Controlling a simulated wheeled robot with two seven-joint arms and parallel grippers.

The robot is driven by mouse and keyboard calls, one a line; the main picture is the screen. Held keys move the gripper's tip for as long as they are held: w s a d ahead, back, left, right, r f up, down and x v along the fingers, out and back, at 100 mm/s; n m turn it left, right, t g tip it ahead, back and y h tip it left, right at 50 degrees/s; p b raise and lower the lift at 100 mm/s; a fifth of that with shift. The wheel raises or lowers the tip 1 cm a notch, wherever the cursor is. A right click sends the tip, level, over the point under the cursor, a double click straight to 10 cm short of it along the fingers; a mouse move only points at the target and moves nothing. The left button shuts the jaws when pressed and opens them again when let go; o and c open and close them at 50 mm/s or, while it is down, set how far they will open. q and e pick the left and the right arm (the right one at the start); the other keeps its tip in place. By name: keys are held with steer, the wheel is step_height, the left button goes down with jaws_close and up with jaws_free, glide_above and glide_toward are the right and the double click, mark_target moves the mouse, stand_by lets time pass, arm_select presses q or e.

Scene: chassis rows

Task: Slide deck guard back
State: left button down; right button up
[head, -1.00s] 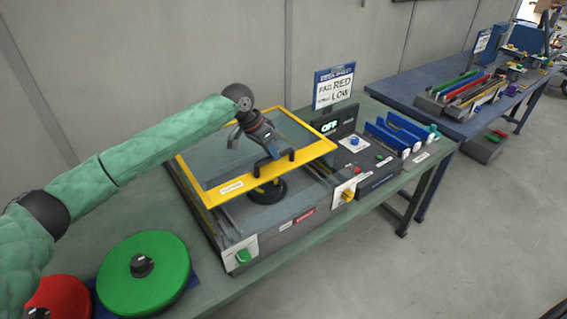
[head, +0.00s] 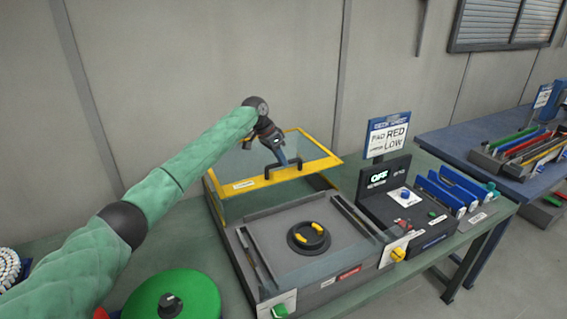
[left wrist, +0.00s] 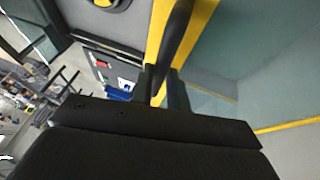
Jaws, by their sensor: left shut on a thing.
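The deck guard (head: 240,186) is a clear panel in a yellow frame with a black bar handle on its front edge. It stands over the back of the grey machine deck (head: 270,229). My left gripper (head: 284,168) is shut on the black handle. In the left wrist view, the handle (left wrist: 178,35) runs between the fingers of my left gripper (left wrist: 162,90), beside the yellow frame (left wrist: 158,30). The front of the deck is uncovered, showing a round black hub (head: 308,237) with yellow grips. My right gripper is not in view.
A control box with a display reading OFF (head: 378,178) stands right of the deck. A sign (head: 388,135) reads PAD RED, LOW. A green disc (head: 172,297) lies at the front left. Blue pieces (head: 446,194) stand in a rack at the right. A wall is close behind.

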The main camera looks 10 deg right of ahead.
arm_select(q)
steer(key=shift+w, duration=0.15)
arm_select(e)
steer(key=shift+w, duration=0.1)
arm_select(q)
steer(key=c, duration=1.4)
jaws_free()
steer(key=shift+o, duration=0.2)
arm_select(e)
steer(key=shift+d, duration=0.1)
